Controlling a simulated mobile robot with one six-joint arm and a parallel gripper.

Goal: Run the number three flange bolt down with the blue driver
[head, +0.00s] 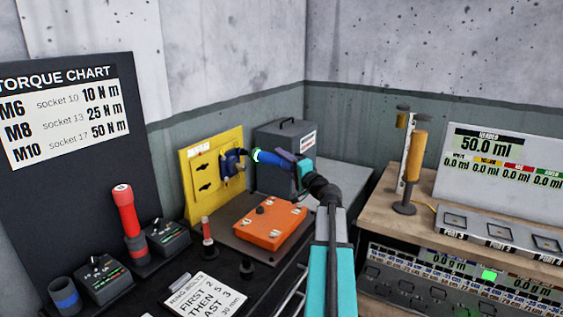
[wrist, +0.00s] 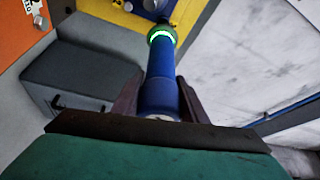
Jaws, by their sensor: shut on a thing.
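My gripper (head: 301,164) is shut on the blue driver (head: 272,158), holding it by its rear body. In the wrist view the driver (wrist: 160,85) runs away from between the two jaws (wrist: 155,98). A green ring glows near its front end. That end points at a dark blue part (head: 233,163) on the yellow panel (head: 203,178); the wrist view shows this part (wrist: 145,8) with bolt-like heads, cut by the top edge. I cannot tell whether the driver's tip touches a bolt, or which bolt is number three.
An orange box (head: 268,228) with silver studs sits below the driver. A grey case (head: 272,140) stands behind. A red driver (head: 128,215) stands at left near an empty blue-banded holder (head: 63,295). A bolt-order card (head: 207,292) lies in front. A bench with instruments (head: 490,232) is at right.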

